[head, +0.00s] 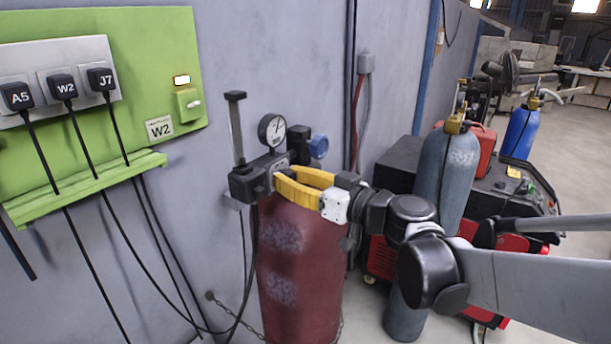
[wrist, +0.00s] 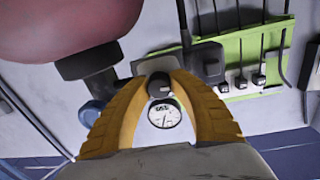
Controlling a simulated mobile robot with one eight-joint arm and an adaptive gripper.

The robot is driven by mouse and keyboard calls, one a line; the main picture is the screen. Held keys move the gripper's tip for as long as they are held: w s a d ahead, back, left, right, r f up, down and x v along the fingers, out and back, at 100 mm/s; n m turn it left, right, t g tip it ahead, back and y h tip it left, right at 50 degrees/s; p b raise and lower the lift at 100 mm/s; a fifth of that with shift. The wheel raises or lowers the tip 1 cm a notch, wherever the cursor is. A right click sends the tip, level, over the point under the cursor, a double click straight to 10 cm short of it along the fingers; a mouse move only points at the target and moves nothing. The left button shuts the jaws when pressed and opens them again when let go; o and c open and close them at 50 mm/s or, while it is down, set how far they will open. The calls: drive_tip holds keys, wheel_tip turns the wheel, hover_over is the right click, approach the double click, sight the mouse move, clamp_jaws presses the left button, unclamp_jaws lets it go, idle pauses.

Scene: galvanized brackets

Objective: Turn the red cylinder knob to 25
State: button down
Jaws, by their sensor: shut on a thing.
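The red cylinder (head: 298,270) stands upright by the wall; it also shows at the upper left of the wrist view (wrist: 75,25). A dark valve and regulator assembly sits on its top. My gripper (head: 278,180) reaches in from the right, with yellow fingers at this assembly. In the wrist view my gripper (wrist: 162,82) has its fingertips on both sides of a dark round knob (wrist: 159,84) and is shut on it. A white dial (wrist: 164,114) shows between the fingers; its figures are too small to read surely. The fingers hide the knob in the head view.
A round gauge (head: 272,131) and a blue knob (head: 319,146) stand above my fingers. A green wall panel (head: 150,70) with plugs and hanging cables is at left. A grey cylinder (head: 447,165) and a dark cart are at right.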

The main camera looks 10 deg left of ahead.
drive_tip(key=m+b, duration=0.1)
drive_tip(key=m, duration=0.4)
drive_tip(key=m+b, duration=0.1)
drive_tip(key=m, duration=0.3)
drive_tip(key=shift+g+b, duration=0.3)
drive_tip(key=shift+g, duration=0.1)
drive_tip(key=m+b, duration=0.1)
drive_tip(key=m, duration=0.3)
drive_tip(key=shift+m+g, duration=0.3)
drive_tip(key=m+b, duration=0.1)
drive_tip(key=m, duration=0.3)
drive_tip(key=shift+w+f, duration=0.1)
drive_tip(key=m+g+b, duration=0.1)
drive_tip(key=m, duration=0.3)
drive_tip(key=shift+y, duration=0.3)
drive_tip(key=m+b, duration=0.1)
drive_tip(key=m, duration=0.3)
drive_tip(key=shift+m, duration=0.4)
drive_tip(key=m+b, duration=0.1)
drive_tip(key=m, duration=0.3)
drive_tip(key=shift+y, duration=0.4)
drive_tip(key=shift+m+b, duration=0.3)
drive_tip(key=shift+m, duration=2.1)
